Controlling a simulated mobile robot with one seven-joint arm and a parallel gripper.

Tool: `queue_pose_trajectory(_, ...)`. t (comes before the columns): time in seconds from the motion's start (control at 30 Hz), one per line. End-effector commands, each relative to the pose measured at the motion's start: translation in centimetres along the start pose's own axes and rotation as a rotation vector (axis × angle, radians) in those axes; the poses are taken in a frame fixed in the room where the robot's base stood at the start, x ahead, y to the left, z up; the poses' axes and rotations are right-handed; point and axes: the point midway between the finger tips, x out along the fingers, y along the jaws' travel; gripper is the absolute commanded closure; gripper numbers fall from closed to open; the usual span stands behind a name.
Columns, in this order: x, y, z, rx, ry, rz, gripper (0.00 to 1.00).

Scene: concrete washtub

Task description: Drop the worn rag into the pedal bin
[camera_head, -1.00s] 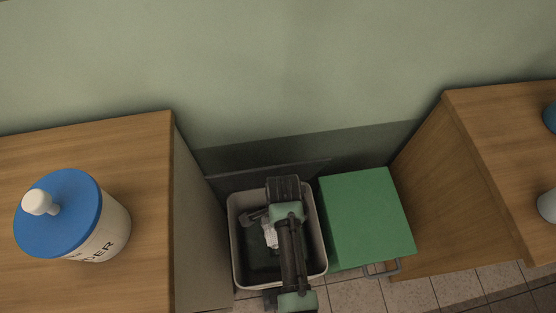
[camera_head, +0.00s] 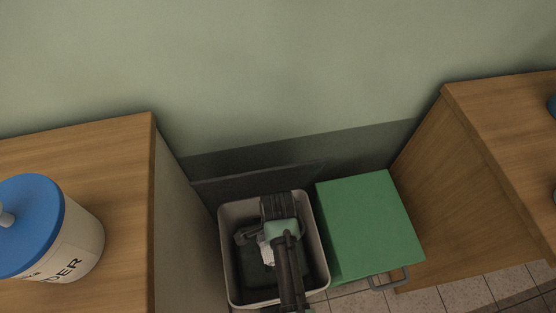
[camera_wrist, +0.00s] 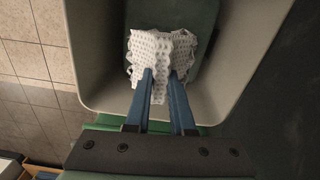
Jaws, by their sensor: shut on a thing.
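The worn rag (camera_wrist: 160,52) is white, with a pattern of small holes. My gripper (camera_wrist: 162,72) is shut on it, and the cloth hangs from the blue fingertips in the wrist view. The rag shows as a small pale patch (camera_head: 266,250) in the head view, partly hidden by my arm. The pedal bin (camera_head: 225,262) is a grey open container with a dark interior and its lid (camera_head: 255,185) raised at the back. My gripper (camera_head: 262,240) and the rag are over or within the bin's mouth; how deep they are I cannot tell.
A green box (camera_head: 368,225) with a metal handle stands right of the bin. Wooden counters (camera_head: 120,185) flank both sides. A blue-lidded container (camera_head: 50,230) marked "DER" stands on the left counter. Tiled floor (camera_head: 440,293) shows at the front.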

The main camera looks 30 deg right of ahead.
Motion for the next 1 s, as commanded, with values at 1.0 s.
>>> queue_pose_trajectory(1.0, -8.9, -0.1, 0.0, 0.000, 0.001, -0.003, 0.43)
